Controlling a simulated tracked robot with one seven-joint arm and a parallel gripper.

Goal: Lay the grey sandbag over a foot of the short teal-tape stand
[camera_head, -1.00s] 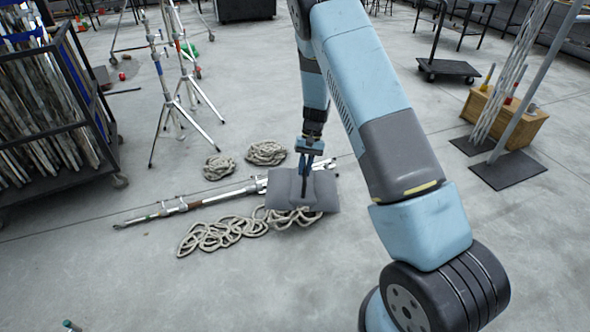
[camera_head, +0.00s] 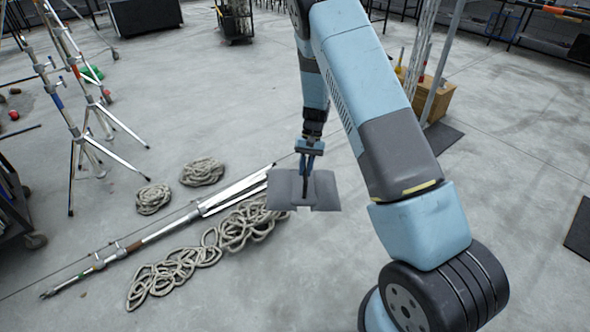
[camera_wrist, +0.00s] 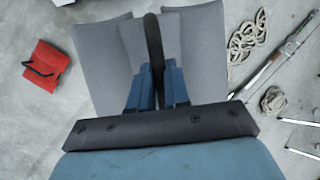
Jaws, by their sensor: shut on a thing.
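My gripper (camera_head: 307,168) is shut on the dark strap of the grey sandbag (camera_head: 326,190) and carries it in front of me. In the wrist view the sandbag (camera_wrist: 100,55) hangs with a panel on each side of the strap, below the blue fingers (camera_wrist: 155,85). Upright metal tripod stands are at the upper left of the head view. The nearer one (camera_head: 78,132) has a blue band on its pole, and its feet rest on the floor. I cannot tell for sure which stand is the short teal-tape one.
A long metal stand (camera_head: 150,238) lies folded on the floor, beside a loose rope (camera_head: 180,265) and two rope coils (camera_head: 203,171). A dark rack (camera_head: 12,205) is at the left edge. The wrist view shows a red bag (camera_wrist: 42,65).

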